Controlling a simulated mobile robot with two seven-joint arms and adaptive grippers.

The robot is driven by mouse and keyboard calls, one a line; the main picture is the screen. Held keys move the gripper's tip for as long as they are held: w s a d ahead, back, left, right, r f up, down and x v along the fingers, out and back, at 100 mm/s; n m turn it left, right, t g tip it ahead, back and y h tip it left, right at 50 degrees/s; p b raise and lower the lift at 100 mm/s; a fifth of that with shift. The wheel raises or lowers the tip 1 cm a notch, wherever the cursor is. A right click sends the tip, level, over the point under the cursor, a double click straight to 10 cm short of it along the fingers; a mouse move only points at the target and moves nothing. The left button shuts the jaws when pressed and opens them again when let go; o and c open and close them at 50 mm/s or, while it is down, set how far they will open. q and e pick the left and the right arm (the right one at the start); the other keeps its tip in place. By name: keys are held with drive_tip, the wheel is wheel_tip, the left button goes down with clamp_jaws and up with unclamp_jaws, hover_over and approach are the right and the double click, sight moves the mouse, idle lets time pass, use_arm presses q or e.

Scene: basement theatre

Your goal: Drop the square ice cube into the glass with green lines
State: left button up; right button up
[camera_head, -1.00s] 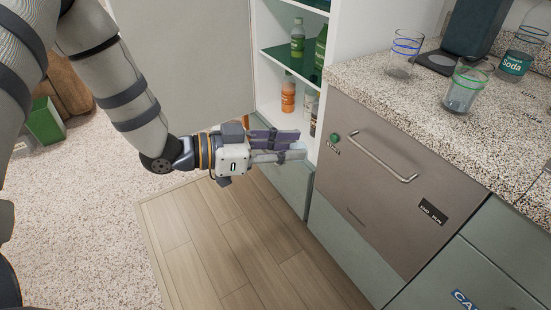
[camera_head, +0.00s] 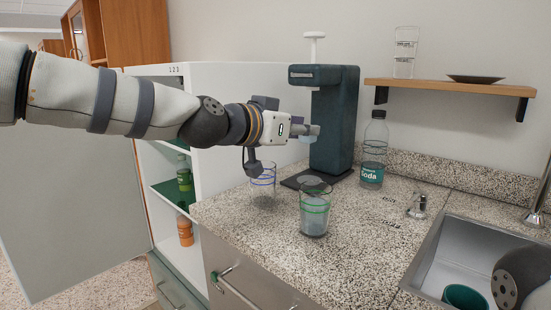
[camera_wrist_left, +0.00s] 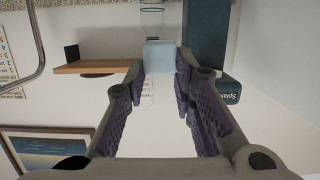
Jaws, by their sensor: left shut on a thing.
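My left gripper (camera_head: 308,131) is shut on the square ice cube (camera_head: 306,139), a pale bluish block at its fingertips, held above counter height. The cube also shows between the fingertips in the left wrist view (camera_wrist_left: 160,57). The glass with green lines (camera_head: 314,212) stands upright on the counter, lower in the picture than the cube and apart from it. I cannot tell how far the cube is from being straight over it. A glass with blue lines (camera_head: 262,186) stands to its left, below my wrist. My right gripper is not in view.
A dark teal drink machine (camera_head: 335,120) stands close behind the gripper. A soda bottle (camera_head: 374,150) is right of it. A shelf (camera_head: 450,87) holds a clear glass (camera_head: 405,52) and a dark plate (camera_head: 475,79).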

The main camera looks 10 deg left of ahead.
use_arm(q)
drive_tip(key=f, duration=0.1)
drive_tip(key=f+b, duration=0.1)
drive_tip(key=f, duration=0.3)
drive_tip(key=shift+s+d+f+b, duration=0.1)
drive_tip(key=shift+d+f+b, duration=0.15)
drive_tip(key=shift+b, duration=0.15)
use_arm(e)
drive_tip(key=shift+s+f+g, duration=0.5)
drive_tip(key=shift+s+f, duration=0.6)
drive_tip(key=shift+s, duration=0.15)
use_arm(q)
drive_tip(key=shift+r, duration=0.2)
drive_tip(key=o, duration=0.9)
drive_tip(key=v, duration=1.2)
